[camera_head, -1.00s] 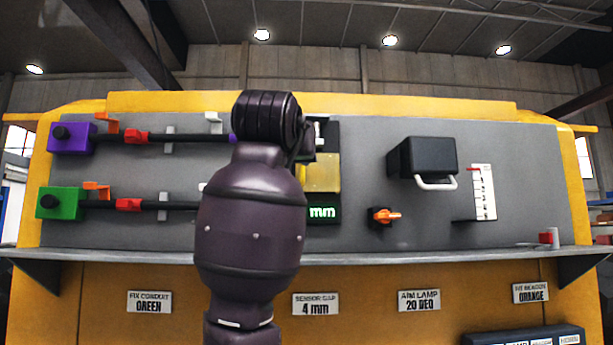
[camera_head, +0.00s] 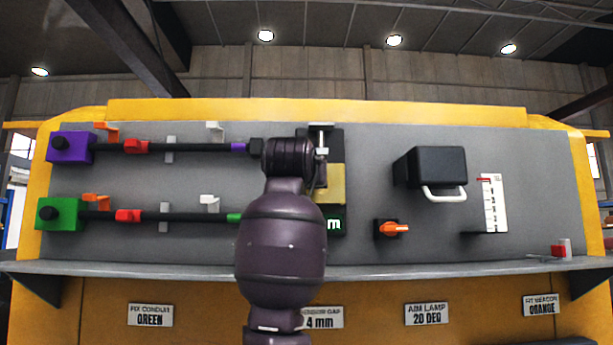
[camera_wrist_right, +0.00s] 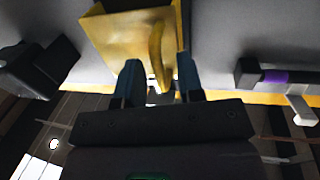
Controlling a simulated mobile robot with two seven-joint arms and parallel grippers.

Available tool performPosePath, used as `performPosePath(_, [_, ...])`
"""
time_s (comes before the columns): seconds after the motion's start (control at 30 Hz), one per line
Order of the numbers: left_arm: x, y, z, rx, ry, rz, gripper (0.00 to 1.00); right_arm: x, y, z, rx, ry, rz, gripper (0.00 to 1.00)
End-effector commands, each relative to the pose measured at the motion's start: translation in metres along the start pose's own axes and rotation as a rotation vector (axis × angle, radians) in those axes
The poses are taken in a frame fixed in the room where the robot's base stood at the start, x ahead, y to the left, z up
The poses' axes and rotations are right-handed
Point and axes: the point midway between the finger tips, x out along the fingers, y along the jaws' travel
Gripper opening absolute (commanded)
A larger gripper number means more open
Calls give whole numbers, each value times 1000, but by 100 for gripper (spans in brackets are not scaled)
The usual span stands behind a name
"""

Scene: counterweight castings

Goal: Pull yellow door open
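The yellow door (camera_head: 331,186) is on the grey panel, above a small green display, partly hidden by my right arm. In the right wrist view the yellow door (camera_wrist_right: 115,45) is close ahead, and its curved yellow handle (camera_wrist_right: 156,55) reaches down between my fingers. My right gripper (camera_wrist_right: 160,72) is open, with one finger on each side of the handle and a visible gap to the right finger. In the head view my right arm mostly hides this gripper. My left gripper is in neither view.
Left of the door run two dark conduits from a purple block (camera_head: 70,147) and a green block (camera_head: 62,214). To its right are an orange knob (camera_head: 393,229), a black lamp box (camera_head: 436,168) with a white handle, and a white scale (camera_head: 493,203). A grey ledge (camera_head: 450,270) runs below.

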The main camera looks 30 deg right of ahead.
Motion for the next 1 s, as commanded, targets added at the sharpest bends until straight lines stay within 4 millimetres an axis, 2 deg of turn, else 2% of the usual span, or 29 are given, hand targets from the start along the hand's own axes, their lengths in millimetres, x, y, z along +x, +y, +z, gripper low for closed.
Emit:
performPosePath(0.17, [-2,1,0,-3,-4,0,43,9,0,0,-1,0,0,35])
performPosePath(0.43, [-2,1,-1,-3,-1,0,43,10,0,0,0,1,0,35])
performPosePath(0.67, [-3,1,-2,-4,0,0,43,10,0,0,0,0,0,1])
performPosePath(1.0, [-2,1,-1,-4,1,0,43,9,1,0,0,0,-2,0])
